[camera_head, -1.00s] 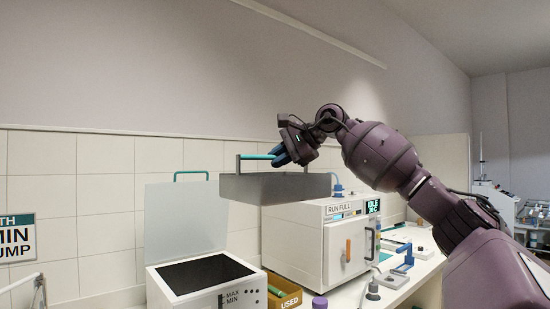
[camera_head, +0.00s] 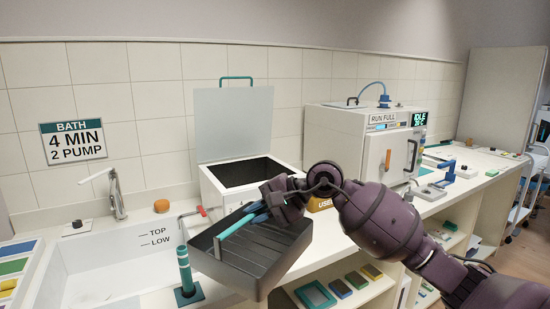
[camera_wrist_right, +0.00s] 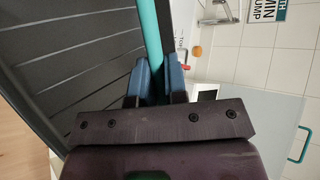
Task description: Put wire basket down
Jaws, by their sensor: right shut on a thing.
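The wire basket (camera_head: 280,264) looks like a dark grey, open-topped rectangular tray with a ribbed floor and a teal bar handle (camera_head: 236,225). My right gripper (camera_head: 258,211) is shut on the handle. The basket hangs in front of the open white bath, beside the sink, and looks empty. In the right wrist view, the blue fingers (camera_wrist_right: 156,84) close around the teal handle (camera_wrist_right: 149,30), with the ribbed basket floor (camera_wrist_right: 75,60) to the left. I cannot tell whether its underside touches anything. My left gripper is not in view.
A white bath (camera_head: 212,190) with its lid raised stands behind the basket. The sink (camera_head: 105,268) with a tap lies left. A teal upright pump (camera_head: 185,272) stands close to the basket's left side. A white machine (camera_head: 350,140) stands right. Shelves with coloured boxes lie below.

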